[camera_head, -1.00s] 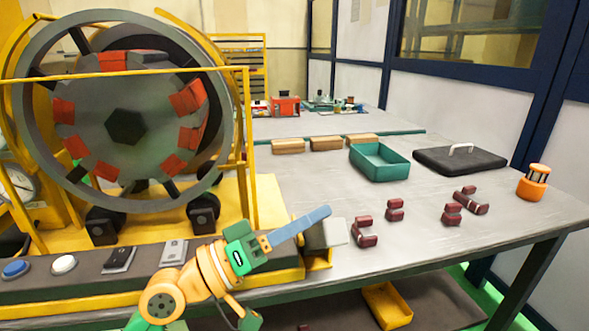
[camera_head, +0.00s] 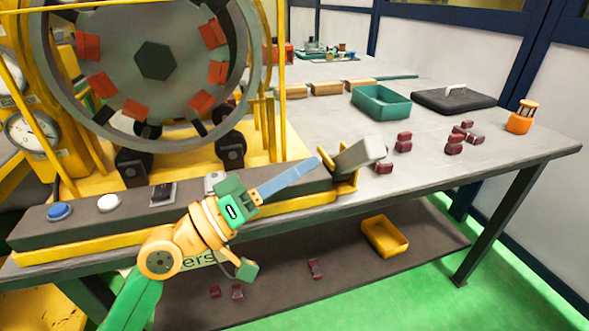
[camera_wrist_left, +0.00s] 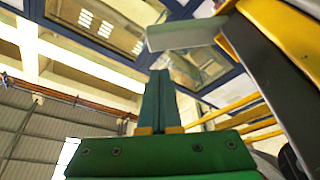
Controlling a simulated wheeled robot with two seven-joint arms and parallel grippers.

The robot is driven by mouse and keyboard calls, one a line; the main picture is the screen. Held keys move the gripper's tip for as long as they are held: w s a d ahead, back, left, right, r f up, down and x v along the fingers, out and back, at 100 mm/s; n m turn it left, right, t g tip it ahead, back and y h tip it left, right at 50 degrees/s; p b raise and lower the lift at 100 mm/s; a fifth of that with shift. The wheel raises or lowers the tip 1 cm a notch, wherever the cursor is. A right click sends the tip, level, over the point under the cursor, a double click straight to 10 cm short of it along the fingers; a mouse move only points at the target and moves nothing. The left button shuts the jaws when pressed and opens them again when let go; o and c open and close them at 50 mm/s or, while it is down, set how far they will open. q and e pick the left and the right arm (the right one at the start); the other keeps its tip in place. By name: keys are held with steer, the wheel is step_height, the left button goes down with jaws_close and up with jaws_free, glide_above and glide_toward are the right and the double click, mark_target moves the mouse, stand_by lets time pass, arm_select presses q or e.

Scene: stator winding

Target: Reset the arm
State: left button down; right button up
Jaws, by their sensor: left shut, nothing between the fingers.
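My left arm comes in from the lower left of the head view. Its gripper (camera_head: 290,178) points up and to the right, in front of the control panel's edge. Its long fingers are pressed together with nothing between them. In the left wrist view the closed fingers (camera_wrist_left: 158,100) point up toward the ceiling and windows. My right gripper does not show. The stator ring (camera_head: 255,75), with red blocks around its dark hub, stands on a yellow frame at the left.
A grey paddle-shaped part (camera_head: 360,155) stands at the panel's end, close to my left fingertips. The table (camera_head: 335,122) carries a green tray (camera_head: 380,117), a black case (camera_head: 455,106), an orange holder (camera_head: 520,122) and several dark red pieces. A yellow bin (camera_head: 385,252) lies on the lower shelf.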

arm_select(q)
steer(key=s+a+f+g+y, duration=0.1)
steer(key=s+a+f+y, duration=0.15)
steer(key=f, duration=0.65)
steer(key=s+a+f+g+y, duration=0.15)
steer(key=f+y, duration=0.25)
steer(key=f, duration=0.4)
steer(key=s+a+f+y, duration=0.15)
steer(key=f+y, duration=0.25)
steer(key=f, duration=0.5)
steer(key=s+a+f+n+g+y, duration=0.1)
steer(key=s+a+f+g+y, duration=0.2)
steer(key=s+a+f, duration=0.4)
steer(key=s+a+f+g+y, duration=0.2)
steer(key=s+a+f+y, duration=0.25)
steer(key=s, duration=0.35)
step_height(320, 180, down, 16)
steer(key=s+g, duration=0.1)
steer(key=s, duration=0.1)
steer(key=s+a+f+g, duration=0.2)
steer(key=s+f, duration=0.9)
steer(key=s, duration=0.2)
step_height(320, 180, up, 15)
steer(key=p, duration=1.4)
steer(key=shift+w+f, duration=0.2)
steer(key=shift+w, duration=0.15)
